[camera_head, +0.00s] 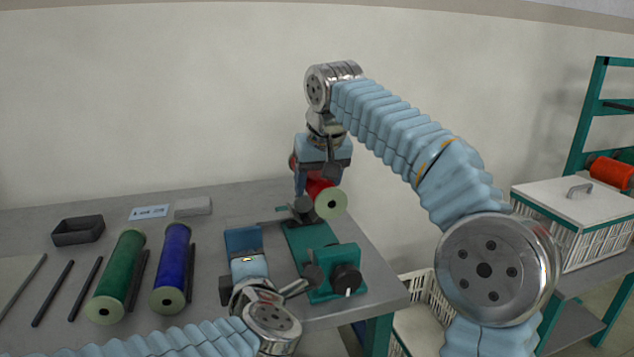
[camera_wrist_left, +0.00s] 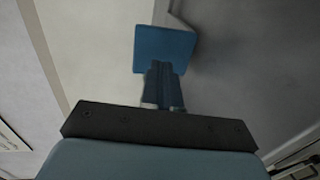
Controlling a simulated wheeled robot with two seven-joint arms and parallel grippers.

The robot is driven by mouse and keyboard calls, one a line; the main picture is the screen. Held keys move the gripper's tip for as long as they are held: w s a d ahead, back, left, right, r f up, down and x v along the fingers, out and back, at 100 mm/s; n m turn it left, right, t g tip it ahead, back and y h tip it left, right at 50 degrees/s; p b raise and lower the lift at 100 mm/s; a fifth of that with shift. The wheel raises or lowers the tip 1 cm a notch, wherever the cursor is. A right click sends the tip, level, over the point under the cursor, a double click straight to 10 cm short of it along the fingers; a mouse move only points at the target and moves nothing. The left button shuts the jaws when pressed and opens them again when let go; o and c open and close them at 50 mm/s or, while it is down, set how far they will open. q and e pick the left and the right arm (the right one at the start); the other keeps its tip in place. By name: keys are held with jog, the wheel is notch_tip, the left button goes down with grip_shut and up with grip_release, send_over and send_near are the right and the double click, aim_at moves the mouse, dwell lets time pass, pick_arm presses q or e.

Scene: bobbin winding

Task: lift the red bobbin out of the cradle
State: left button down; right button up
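The red bobbin (camera_head: 319,188) is in the head view, tilted, with its pale round end facing me. My right gripper (camera_head: 321,180) reaches down over it from above, and its blue fingers appear shut on it. The bobbin shows above the far dark bracket of the teal winder cradle (camera_head: 303,240); any contact with the bracket cannot be told. My left gripper (camera_head: 243,238) is low over the table left of the cradle, with no bobbin in it. Its blue finger plate (camera_wrist_left: 165,48) shows in the left wrist view; any gap between the fingers is hidden.
A green bobbin (camera_head: 118,275) and a blue bobbin (camera_head: 172,267) lie on the table at left, beside several dark rods. A black tray (camera_head: 78,231), a label card (camera_head: 149,212) and a grey block (camera_head: 193,206) are behind. A lidded white basket (camera_head: 580,215) stands at right.

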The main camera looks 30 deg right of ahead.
pick_arm(q)
jog(key=v, duration=1.1)
jog(key=shift+s, duration=0.2)
